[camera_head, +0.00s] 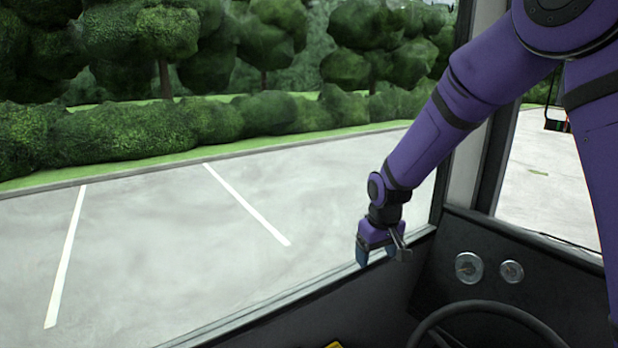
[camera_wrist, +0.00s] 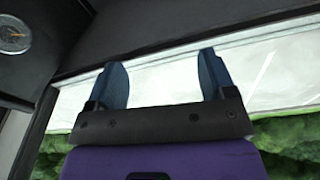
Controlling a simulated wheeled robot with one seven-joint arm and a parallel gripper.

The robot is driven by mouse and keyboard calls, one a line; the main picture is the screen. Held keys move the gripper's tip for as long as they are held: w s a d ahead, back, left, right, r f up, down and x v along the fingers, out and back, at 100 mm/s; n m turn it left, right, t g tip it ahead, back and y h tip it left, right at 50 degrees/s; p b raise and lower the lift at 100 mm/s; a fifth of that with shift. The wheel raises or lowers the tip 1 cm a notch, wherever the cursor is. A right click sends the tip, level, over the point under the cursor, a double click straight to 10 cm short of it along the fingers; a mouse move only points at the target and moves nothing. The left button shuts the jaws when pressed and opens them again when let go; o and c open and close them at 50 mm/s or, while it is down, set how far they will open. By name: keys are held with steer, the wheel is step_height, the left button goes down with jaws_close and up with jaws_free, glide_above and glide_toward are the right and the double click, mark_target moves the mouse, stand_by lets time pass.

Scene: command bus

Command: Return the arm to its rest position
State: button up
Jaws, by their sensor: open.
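My purple arm (camera_head: 430,130) comes down from the upper right in the head view, bent and reaching to the lower left. My gripper (camera_head: 376,256) hangs at its end in front of the windshield's lower edge, above the dark dashboard. In the wrist view my gripper (camera_wrist: 163,82) shows two blue fingers set well apart. Nothing is between the fingers. I cannot tell how close the fingertips are to the window frame.
The dashboard (camera_head: 430,285) carries two round gauges (camera_head: 468,268), and the steering wheel (camera_head: 490,312) is below them. A dark window pillar (camera_head: 494,160) stands behind the arm. A yellow item (camera_head: 334,345) shows at the bottom edge. Outside are a parking lot and hedges.

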steer(key=s+d+r+m+t, duration=0.1)
steer(key=s+d+r, duration=0.4)
steer(key=s+r, duration=0.3)
steer(key=s+d+r+m+t, duration=0.1)
steer(key=s+d+r, duration=0.4)
steer(key=r, duration=0.5)
steer(key=s+d+r+m, duration=0.1)
steer(key=s+d+r, duration=0.1)
steer(key=s, duration=0.7)
steer(key=s+d+r+m+t, duration=0.1)
steer(key=s+d+r, duration=0.1)
steer(key=s, duration=0.8)
steer(key=shift+d+m+t, duration=0.2)
steer(key=shift+m+t, duration=0.1)
steer(key=shift+w+r, duration=0.1)
